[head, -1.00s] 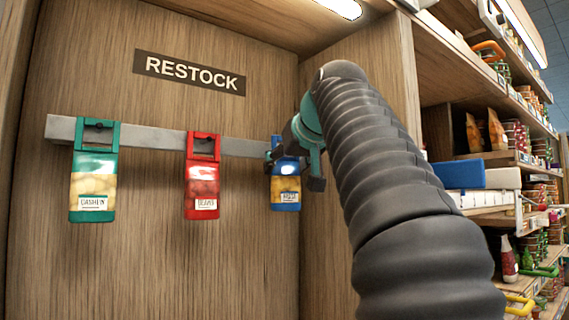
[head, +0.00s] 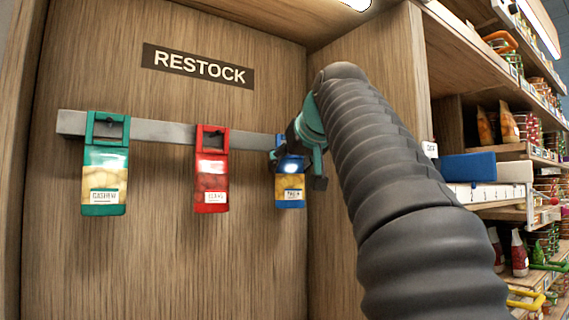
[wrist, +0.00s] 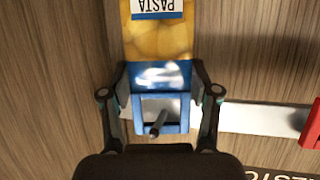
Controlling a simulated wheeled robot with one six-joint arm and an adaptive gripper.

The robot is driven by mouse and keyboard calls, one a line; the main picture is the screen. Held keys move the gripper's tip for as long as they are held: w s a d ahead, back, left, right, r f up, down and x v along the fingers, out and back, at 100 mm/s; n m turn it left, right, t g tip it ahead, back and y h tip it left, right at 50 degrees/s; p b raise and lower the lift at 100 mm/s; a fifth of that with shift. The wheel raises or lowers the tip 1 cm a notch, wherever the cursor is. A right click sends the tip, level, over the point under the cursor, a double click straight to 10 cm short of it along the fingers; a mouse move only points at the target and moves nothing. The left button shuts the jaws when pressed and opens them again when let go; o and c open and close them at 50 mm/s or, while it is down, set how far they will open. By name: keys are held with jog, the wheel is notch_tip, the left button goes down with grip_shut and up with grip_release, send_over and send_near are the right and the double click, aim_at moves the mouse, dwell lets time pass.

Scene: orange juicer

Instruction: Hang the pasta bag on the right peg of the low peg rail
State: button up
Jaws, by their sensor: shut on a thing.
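The pasta bag (head: 290,183), yellow with a blue header and a "PASTA" label, hangs at the right end of the low peg rail (head: 160,130). My gripper (wrist: 160,78) is shut on its blue header, one finger on each side. In the wrist view the bag (wrist: 158,40) appears upside down. The dark right peg (wrist: 158,122) shows inside the header's square opening, with the grey rail behind it. It appears to stick out through the opening. In the head view my gripper (head: 294,152) and arm hide the bag's top and this peg.
A green cashew bag (head: 104,175) hangs on the left peg and a red bag (head: 211,180) on the middle peg. A wooden side wall (head: 365,130) stands close to the right of my gripper. Stocked shelves (head: 500,150) lie beyond it. The board below the bags is clear.

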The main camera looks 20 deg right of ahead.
jog(key=o, duration=1.2)
jog(key=v, duration=1.2)
